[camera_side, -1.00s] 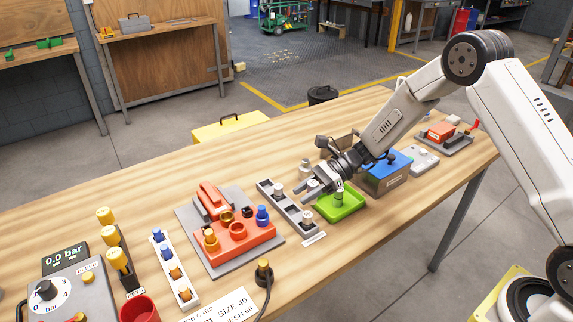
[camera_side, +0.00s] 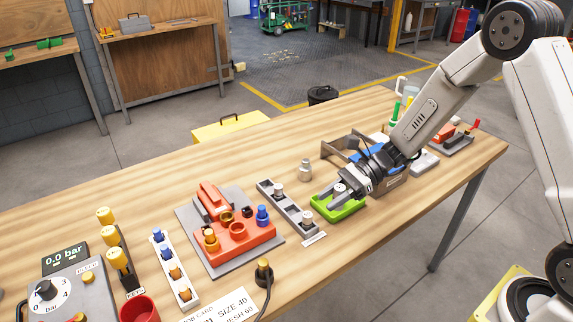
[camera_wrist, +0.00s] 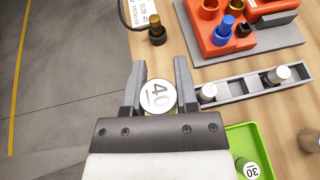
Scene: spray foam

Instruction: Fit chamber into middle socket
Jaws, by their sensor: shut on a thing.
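My gripper (camera_wrist: 158,78) is shut on a round chamber with a white top marked 40 (camera_wrist: 157,95). In the side view my gripper (camera_side: 342,198) is over the green tray (camera_side: 322,211), and its fingers partly hide the held piece. The red block (camera_side: 225,252) stands to the left on a grey plate. Its middle socket (camera_side: 237,228) looks like an open red ring, between a gold-topped piece (camera_side: 210,239) and a blue piece (camera_side: 262,214). The middle socket also shows at the wrist view's top edge (camera_wrist: 208,8).
A grey rack (camera_side: 290,207) with light cylinders lies between tray and block. A chamber marked 30 (camera_wrist: 248,170) sits in the green tray. A black gold-tipped plug (camera_side: 263,272) stands in front of the block. A loose grey cylinder (camera_side: 305,170) stands behind the rack.

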